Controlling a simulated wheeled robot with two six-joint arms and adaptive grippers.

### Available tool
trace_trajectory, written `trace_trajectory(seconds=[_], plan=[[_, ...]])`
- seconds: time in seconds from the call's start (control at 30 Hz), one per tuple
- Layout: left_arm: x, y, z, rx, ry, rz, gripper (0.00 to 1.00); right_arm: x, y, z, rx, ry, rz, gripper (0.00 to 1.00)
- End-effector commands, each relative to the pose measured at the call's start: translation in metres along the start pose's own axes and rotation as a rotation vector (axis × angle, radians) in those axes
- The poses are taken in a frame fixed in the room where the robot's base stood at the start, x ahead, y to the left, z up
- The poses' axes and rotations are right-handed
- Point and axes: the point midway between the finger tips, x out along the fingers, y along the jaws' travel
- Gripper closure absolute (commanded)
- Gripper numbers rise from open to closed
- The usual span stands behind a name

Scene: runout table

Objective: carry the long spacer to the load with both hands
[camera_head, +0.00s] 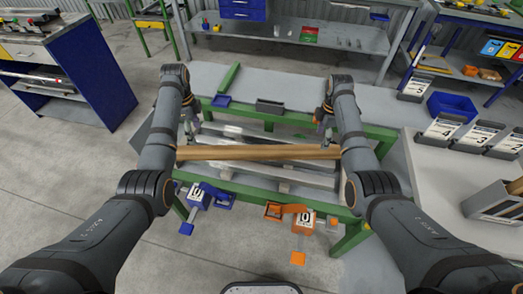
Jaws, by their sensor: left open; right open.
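A long wooden beam, which looks like the long spacer (258,152), lies crosswise over the green-framed runout table (270,193). Its ends run up to or behind my forearms, so I cannot see them fully. My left gripper (193,128) is open and points down beyond the beam's left end. My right gripper (323,121) is open and points down beyond its right end. Both look empty and apart from the beam. The fingertips are small and partly hidden.
Floor is clear at left.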

Motion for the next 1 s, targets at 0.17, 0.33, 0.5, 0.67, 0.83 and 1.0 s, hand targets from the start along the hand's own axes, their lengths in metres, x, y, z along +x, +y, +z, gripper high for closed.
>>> trace_trajectory(seconds=[0.17,0.33,0.5,0.67,0.83,1.0], plan=[[0.000,0.000,0.000,0.000,0.000,0.000,0.35,-0.030,0.000,0.000,0.000,0.000,0.001,0.35],[0.000,0.000,0.000,0.000,0.000,0.000,0.35,-0.039,0.000,0.000,0.000,0.000,-0.001,0.35],[0.000,0.000,0.000,0.000,0.000,0.000,0.35,-0.039,0.000,0.000,0.000,0.000,-0.001,0.35],[0.000,0.000,0.000,0.000,0.000,0.000,0.35,-0.039,0.000,0.000,0.000,0.000,-0.001,0.35],[0.003,0.002,0.000,-0.010,-0.001,-0.002,0.35,-0.035,-0.002,0.001,0.011,-0.001,0.000,0.35],[0.047,0.036,0.009,-0.226,-0.015,-0.040,0.35,0.009,-0.036,0.009,0.226,-0.015,0.038,0.35]])
